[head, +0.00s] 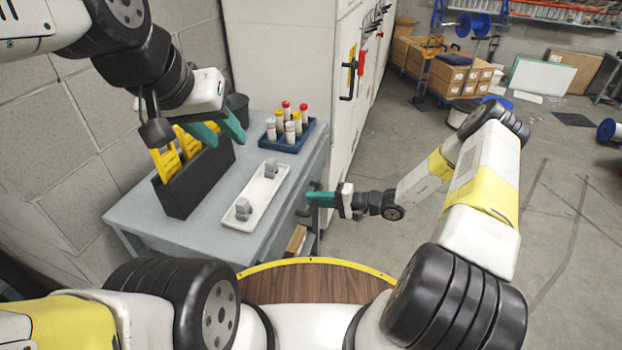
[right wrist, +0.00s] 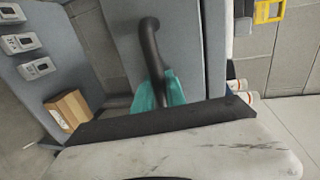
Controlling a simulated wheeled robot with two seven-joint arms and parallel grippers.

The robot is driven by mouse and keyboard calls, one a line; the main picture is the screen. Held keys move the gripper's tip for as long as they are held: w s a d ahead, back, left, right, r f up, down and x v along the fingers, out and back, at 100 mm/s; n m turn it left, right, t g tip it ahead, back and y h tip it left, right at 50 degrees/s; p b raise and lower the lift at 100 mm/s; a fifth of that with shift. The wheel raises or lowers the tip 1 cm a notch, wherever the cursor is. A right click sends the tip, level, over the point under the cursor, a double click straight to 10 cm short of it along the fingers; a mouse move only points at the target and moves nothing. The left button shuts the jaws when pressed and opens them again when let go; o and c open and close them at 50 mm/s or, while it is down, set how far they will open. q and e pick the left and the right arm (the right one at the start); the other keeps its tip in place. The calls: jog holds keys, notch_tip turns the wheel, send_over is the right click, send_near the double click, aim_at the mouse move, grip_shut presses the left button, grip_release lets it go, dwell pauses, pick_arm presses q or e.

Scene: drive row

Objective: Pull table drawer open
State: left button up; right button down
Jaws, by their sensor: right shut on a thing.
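The grey table (head: 150,208) stands at the left in the head view. Its drawer front (right wrist: 185,45) is a grey panel in the right wrist view, with a dark curved handle (right wrist: 150,45). My right gripper (head: 312,199) is at the table's right side. Its teal fingers (right wrist: 158,92) are shut around the handle in the right wrist view. I cannot tell whether the drawer stands out from the table. My left gripper (head: 219,131) is open and empty above the table, near the black holder.
On the table are a black holder (head: 200,182) with yellow items, a white tray (head: 240,217) with grey pieces, and a blue rack (head: 308,130) of capped tubes. A cardboard box (head: 297,240) shows below the tabletop. A tall white cabinet (head: 290,60) stands behind.

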jog(key=f+v, duration=0.2)
jog(key=v, duration=1)
jog(key=d+f+v, duration=0.1)
jog(key=f+v, duration=0.2)
jog(key=v, duration=0.9)
jog(key=shift+s+d, duration=0.3)
jog(key=shift+s, duration=0.1)
jog(key=shift+f, duration=0.15)
jog(key=c, duration=1.4)
grip_release()
jog(key=shift+w, duration=0.1)
jog(key=v, duration=0.8)
jog(key=shift+a, duration=0.1)
